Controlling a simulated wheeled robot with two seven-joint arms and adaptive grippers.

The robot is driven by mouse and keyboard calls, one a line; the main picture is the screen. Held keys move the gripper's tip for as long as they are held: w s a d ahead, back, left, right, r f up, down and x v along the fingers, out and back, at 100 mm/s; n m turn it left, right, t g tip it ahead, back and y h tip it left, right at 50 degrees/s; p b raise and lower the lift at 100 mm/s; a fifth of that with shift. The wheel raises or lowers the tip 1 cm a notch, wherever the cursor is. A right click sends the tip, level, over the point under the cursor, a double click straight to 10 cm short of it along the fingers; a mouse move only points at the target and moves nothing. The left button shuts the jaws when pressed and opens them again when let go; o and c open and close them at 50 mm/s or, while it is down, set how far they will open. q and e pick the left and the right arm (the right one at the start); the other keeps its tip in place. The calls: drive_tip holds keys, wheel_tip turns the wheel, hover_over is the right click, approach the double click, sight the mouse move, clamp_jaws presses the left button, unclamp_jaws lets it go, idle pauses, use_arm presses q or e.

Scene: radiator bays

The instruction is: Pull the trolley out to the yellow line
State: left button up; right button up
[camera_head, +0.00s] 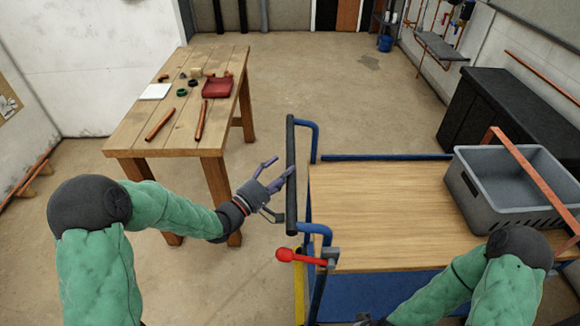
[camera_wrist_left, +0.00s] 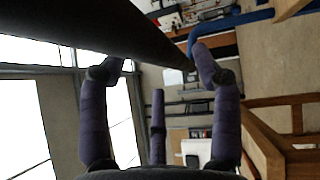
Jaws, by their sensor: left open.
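The trolley has a wooden deck (camera_head: 390,205), a blue frame and a black upright-looking handle bar (camera_head: 291,160) at its left end. A red-knobbed lever (camera_head: 285,255) sits on the frame below the bar. My left gripper (camera_head: 275,178) is open beside the bar, on its left. In the left wrist view the dark bar (camera_wrist_left: 95,28) crosses close beyond the spread fingertips (camera_wrist_left: 155,65); I cannot tell whether they touch.
A grey crate (camera_head: 495,215) stands on the deck with a copper-coloured pipe (camera_head: 535,175) across it. A wooden table (camera_head: 175,125) with pipes, rings and a red case (camera_head: 218,87) stands left. A black cabinet (camera_head: 510,115) is at right. Floor beyond the trolley is clear.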

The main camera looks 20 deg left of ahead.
sight(290, 162)
use_arm(q)
drive_tip(key=shift+b+x, duration=0.35)
drive_tip(key=shift+x, duration=1.5)
